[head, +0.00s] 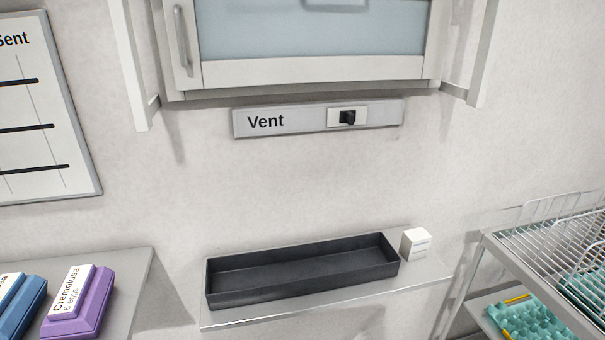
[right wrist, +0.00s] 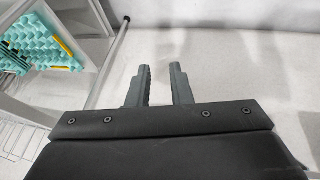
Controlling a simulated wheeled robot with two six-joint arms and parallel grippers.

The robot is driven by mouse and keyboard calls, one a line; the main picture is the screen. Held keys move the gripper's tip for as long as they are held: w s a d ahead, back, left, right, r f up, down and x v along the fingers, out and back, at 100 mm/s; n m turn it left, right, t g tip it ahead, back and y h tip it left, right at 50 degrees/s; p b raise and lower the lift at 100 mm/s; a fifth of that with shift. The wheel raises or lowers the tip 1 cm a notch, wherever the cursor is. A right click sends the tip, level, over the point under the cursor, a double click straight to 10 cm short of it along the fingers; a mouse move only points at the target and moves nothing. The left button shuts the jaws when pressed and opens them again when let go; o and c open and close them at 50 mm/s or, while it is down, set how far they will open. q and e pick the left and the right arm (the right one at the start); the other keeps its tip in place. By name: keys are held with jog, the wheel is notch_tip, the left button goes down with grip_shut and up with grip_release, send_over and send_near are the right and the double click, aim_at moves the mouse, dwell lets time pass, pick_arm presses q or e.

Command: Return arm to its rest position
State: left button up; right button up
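My right gripper (right wrist: 161,87) shows in the right wrist view. Its two dark fingers stand apart with a clear gap and nothing between them. Pale wall or floor lies behind the fingers, and a grey metal post of the rack stands to their left. My left gripper is not in the head view, and neither arm shows there.
A black tray (head: 305,286), looking empty, sits on a wall shelf (head: 330,303) beside a small white box (head: 415,243). Purple (head: 88,312) and blue (head: 28,308) cartons stand at left. A wire rack (head: 540,262) with teal egg trays (head: 535,318) stands at right.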

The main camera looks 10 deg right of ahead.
jog(key=s+f+g+y+p, duration=0.1)
jog(key=s+f+g, duration=0.15)
jog(key=f, duration=2.25)
jog(key=s+a+f+g+p, duration=0.1)
jog(key=s+f, duration=1.3)
jog(key=s, duration=0.1)
jog(key=shift+s+m, duration=0.3)
jog(key=shift+m, duration=0.1)
jog(key=shift+f, duration=0.1)
